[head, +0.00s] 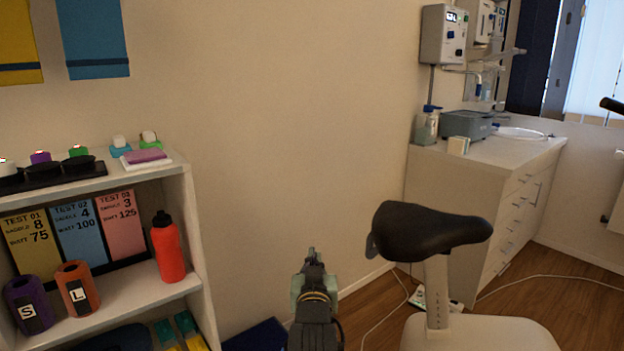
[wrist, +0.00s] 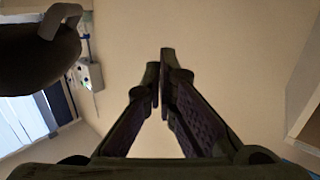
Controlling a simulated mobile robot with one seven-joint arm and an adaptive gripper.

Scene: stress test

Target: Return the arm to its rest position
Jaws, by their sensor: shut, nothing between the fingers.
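My gripper (head: 311,254) shows at the bottom middle of the head view, on the end of my arm, which points away from me toward the beige wall. In the wrist view the fingers of my gripper (wrist: 160,62) come together at the tips, with nothing between them. The gripper stands in the gap between the shelf unit on the left and the exercise bike seat on the right, apart from both.
A shelf unit (head: 196,240) with a red bottle (head: 167,247) is at left. A black bike seat (head: 425,230) is at right; it also shows in the wrist view (wrist: 40,55). A white cabinet (head: 455,185) with equipment stands behind it. Cables lie on the wooden floor (head: 575,300).

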